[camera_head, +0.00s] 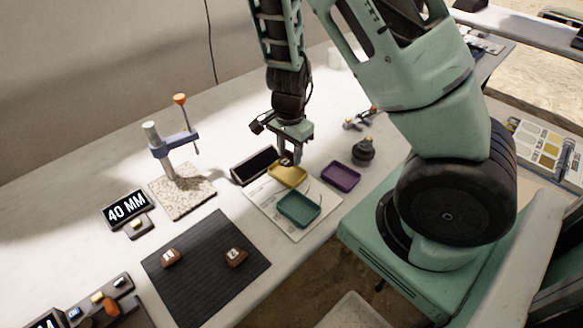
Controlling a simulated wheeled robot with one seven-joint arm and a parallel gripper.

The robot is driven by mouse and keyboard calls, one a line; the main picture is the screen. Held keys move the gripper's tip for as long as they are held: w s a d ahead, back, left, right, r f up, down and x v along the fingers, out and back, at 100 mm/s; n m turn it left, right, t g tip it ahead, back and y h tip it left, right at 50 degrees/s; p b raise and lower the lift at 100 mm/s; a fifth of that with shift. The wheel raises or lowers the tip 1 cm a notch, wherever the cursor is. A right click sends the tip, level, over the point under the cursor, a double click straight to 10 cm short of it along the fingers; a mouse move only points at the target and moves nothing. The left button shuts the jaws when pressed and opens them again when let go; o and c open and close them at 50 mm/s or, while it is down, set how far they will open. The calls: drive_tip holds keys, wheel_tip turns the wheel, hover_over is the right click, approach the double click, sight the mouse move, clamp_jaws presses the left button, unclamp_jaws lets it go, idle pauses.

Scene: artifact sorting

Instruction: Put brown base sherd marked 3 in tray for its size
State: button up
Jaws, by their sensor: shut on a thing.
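My gripper (288,157) points down over the back edge of the yellow tray (275,176). It is shut on a small brown sherd (287,161), mostly hidden by the fingers; its mark cannot be read. I cannot tell whether the sherd touches the tray. A teal tray (299,224) stands in front of the yellow one, and a purple tray (341,187) is to its right. Two other brown sherds with pale labels lie on the dark mat (205,285): a left one (171,257) and a right one (236,257). Their marks are too small to read surely.
A measuring stand (170,150) with an orange-knobbed lever stands at left, behind a display (126,208) reading "40 MM". A dark slanted panel (255,166) is left of the yellow tray. A dark round object (363,151) stands behind the purple tray. Small items fill the front left corner.

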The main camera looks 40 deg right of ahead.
sight(289, 158)
drive_tip(key=shift+f+b, duration=0.85)
drive_tip(key=shift+f, duration=1.4)
drive_tip(key=shift+f, duration=0.2)
drive_tip(key=o, duration=0.7)
drive_tip(key=shift+o, duration=0.3)
drive_tip(key=shift+r, duration=0.1)
